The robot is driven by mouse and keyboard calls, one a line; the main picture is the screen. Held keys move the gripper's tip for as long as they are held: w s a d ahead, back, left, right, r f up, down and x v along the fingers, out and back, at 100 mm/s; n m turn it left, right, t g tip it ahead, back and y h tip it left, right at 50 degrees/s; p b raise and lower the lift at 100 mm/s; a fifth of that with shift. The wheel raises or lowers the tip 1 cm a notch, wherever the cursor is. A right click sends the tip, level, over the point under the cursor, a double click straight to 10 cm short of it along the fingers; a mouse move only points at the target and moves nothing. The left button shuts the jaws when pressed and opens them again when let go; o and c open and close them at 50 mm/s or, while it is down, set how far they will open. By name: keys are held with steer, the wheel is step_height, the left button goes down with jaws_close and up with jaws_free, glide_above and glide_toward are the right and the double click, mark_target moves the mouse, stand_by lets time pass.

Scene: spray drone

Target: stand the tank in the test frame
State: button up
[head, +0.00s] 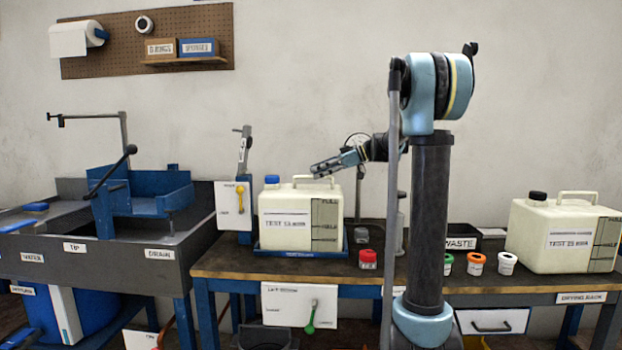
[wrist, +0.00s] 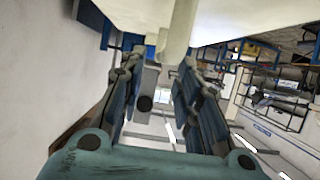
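A cream tank (head: 300,215) with a blue cap and a test label stands upright on a blue tray (head: 300,253) on the bench. A second cream tank (head: 562,236) with a dark cap stands at the bench's right end. My gripper (head: 322,169) is at the top of the blue-capped tank, by its handle. In the wrist view my fingers (wrist: 165,75) are apart, and a cream bar, likely the handle (wrist: 179,35), shows between their tips. I cannot tell whether they touch it. Which fixture is the test frame is unclear; a blue cradle (head: 150,196) stands over the sink.
The grey sink (head: 105,262) is at the left. Red-lidded (head: 368,259), orange-lidded (head: 476,263) and other small jars and a waste bin (head: 461,240) are on the bench.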

steer(key=v, duration=0.6)
steer(key=shift+d+r, duration=0.15)
steer(key=shift+d, duration=0.25)
